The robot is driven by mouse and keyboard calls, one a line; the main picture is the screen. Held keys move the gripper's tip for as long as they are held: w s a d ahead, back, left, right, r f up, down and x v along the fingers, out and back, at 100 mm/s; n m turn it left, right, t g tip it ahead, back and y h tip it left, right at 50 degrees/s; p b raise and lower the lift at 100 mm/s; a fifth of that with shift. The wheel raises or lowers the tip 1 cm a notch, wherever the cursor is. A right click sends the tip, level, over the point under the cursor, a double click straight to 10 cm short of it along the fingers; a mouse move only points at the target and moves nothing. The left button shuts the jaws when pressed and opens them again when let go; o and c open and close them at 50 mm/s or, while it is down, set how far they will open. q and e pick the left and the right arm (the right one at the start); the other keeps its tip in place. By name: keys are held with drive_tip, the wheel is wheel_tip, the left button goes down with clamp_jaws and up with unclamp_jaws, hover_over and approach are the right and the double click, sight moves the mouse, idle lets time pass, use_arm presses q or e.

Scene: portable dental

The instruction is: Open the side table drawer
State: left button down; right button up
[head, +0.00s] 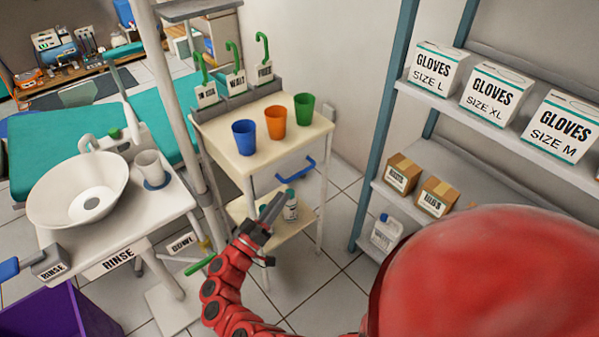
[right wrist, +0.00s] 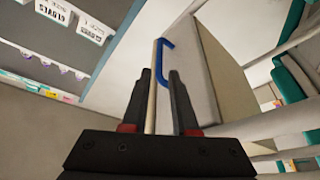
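The side table (head: 287,141) is cream-coloured and stands in the middle of the head view with cups on top. Its pale drawer front (head: 265,180) sits under the tabletop and looks shut. A blue bar handle (head: 297,169) is on the drawer front and also shows in the right wrist view (right wrist: 166,58). My right gripper (head: 280,197) is in front of the table, below and left of the handle in the head view. Its two fingers (right wrist: 161,75) are apart and empty, with the handle beyond their tips. My left gripper is not in view.
Blue (head: 244,138), orange (head: 275,123) and green (head: 304,109) cups stand on the tabletop. A bottle (head: 291,208) stands on the lower shelf, partly behind my gripper. A sink stand (head: 60,238) is left; glove shelving (head: 480,110) is right. Tiled floor (head: 343,222) is clear between table and shelving.

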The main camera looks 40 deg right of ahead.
sight(300, 172)
drive_tip(key=b+x, duration=0.1)
drive_tip(key=x, duration=0.8)
drive_tip(key=shift+w+d+r, duration=0.15)
drive_tip(key=shift+w+d, duration=0.05)
drive_tip(key=shift+d, duration=0.15)
clamp_jaws()
idle(0.9)
